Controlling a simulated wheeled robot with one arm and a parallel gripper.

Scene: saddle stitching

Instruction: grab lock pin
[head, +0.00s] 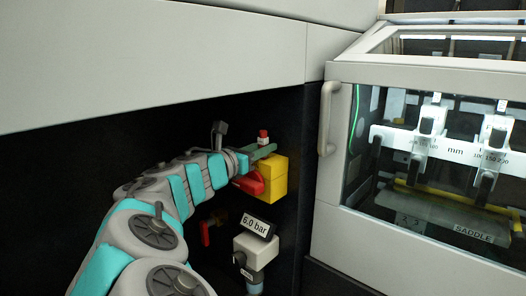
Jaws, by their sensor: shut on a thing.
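The lock pin (263,138), a small piece with a red top and a pale band, stands upright at my gripper's fingers. My gripper (264,151) reaches in from the left with greenish fingers, shut on the pin. The fingers hide the pin's lower part. A yellow box (280,178) with a red handle (250,184) sits just below my gripper on the dark panel. Whether the pin touches the box cannot be told.
Below are a small red lever (205,234), a "6.0 bar" sign (257,226) and a pale fitting (256,251). A grey cover (150,62) overhangs above. To the right stands a windowed machine guard (440,150) with a door handle (328,118).

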